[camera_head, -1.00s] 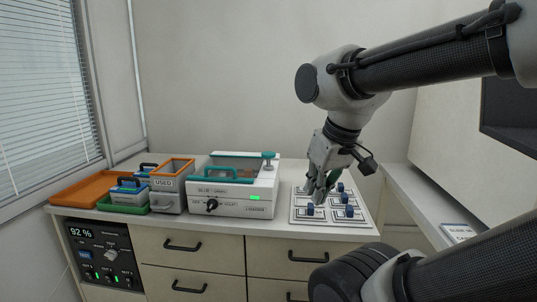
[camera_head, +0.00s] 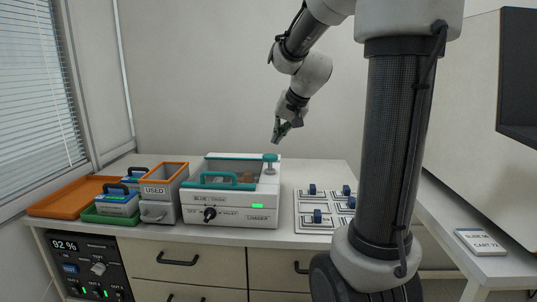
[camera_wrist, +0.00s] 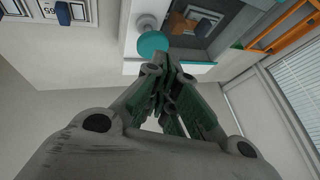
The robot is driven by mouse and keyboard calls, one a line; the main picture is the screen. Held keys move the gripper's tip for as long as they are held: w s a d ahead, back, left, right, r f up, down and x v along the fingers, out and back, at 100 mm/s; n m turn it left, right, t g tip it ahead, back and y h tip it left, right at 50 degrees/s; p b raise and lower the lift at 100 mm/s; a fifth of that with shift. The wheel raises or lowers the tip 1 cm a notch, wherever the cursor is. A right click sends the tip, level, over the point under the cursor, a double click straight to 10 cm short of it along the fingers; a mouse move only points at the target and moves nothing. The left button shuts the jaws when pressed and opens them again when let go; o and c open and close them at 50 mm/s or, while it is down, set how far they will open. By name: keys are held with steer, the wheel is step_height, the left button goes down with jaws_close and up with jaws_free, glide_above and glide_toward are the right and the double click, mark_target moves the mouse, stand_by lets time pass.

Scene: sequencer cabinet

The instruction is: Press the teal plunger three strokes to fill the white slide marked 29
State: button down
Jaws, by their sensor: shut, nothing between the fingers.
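The teal plunger (camera_head: 270,157) stands upright at the right end of the white loader (camera_head: 235,212), its round cap raised on a stem. The cap (camera_wrist: 153,44) shows in the wrist view near the fingertips. My gripper (camera_head: 276,139) is shut and empty, just above the cap, with a small gap in the head view. Whether it touches is unclear in the wrist view. The loader has a teal-handled lid and a lit green light. I cannot read a slide marked 29 in any view. What lies inside the loader is only partly visible.
A white board (camera_head: 309,226) with several blue-knobbed pieces (camera_head: 317,216) lies right of the loader, partly behind my arm. The orange-rimmed USED bin (camera_head: 164,170), a green tray (camera_head: 108,216) and an orange tray (camera_head: 65,198) stand left. A card (camera_head: 482,241) lies at far right.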

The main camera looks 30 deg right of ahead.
step_height(320, 180, up, 4)
steer(key=m+t, duration=0.1)
steer(key=t, duration=0.1)
glide_above(271, 154)
steer(key=s, duration=0.2)
steer(key=shift+w+d+r+m+h, duration=0.1)
steer(key=shift+w+r+m+h, duration=0.2)
steer(key=shift+w+m, duration=0.15)
steer(key=shift+f, duration=0.2)
steer(key=shift+f, duration=4.25)
steer(key=shift+f, duration=0.15)
steer(key=shift+f, duration=0.3)
steer(key=shift+f, duration=1.45)
